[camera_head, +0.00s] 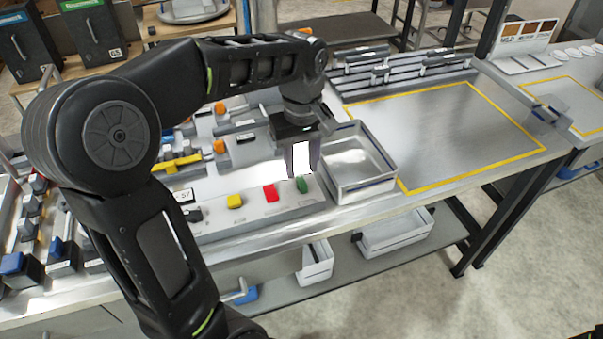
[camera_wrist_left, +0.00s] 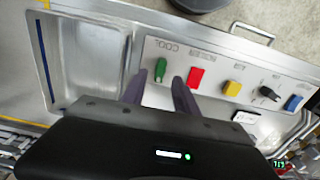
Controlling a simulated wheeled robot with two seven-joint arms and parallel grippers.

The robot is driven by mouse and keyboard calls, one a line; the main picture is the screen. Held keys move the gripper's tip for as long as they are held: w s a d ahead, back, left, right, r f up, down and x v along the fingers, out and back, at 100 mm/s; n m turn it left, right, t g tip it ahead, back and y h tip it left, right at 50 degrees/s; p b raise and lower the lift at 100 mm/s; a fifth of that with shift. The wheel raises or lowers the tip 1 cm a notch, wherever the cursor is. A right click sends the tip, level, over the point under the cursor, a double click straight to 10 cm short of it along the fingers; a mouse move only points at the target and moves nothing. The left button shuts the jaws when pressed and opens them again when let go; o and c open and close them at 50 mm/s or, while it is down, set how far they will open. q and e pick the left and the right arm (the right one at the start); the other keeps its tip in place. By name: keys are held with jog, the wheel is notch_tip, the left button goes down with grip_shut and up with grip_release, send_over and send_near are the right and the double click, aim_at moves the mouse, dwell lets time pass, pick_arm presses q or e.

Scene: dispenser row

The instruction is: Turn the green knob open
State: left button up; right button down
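The green knob (camera_head: 302,185) is the right-most knob on a sloped grey panel (camera_head: 262,210) in the head view. It also shows in the left wrist view (camera_wrist_left: 160,70), beside a label that seems to read "COOL". My left gripper (camera_head: 302,172) is right at the green knob, pointing down at the panel. In the left wrist view its two dark fingers (camera_wrist_left: 157,88) are apart, with the green knob showing between and just past the tips. I cannot tell whether they touch it. My right gripper is not in view.
A red knob (camera_head: 270,192) sits close to the green one, then a yellow knob (camera_head: 235,201) and a black knob (camera_head: 193,214). A blue knob (camera_wrist_left: 293,103) shows at the panel's far end. A metal tray (camera_head: 385,187) stands just right of the gripper. A yellow-outlined area (camera_head: 465,130) is clear.

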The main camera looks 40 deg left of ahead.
aim_at(301, 180)
pick_arm(q)
jog(key=shift+r, duration=1.85)
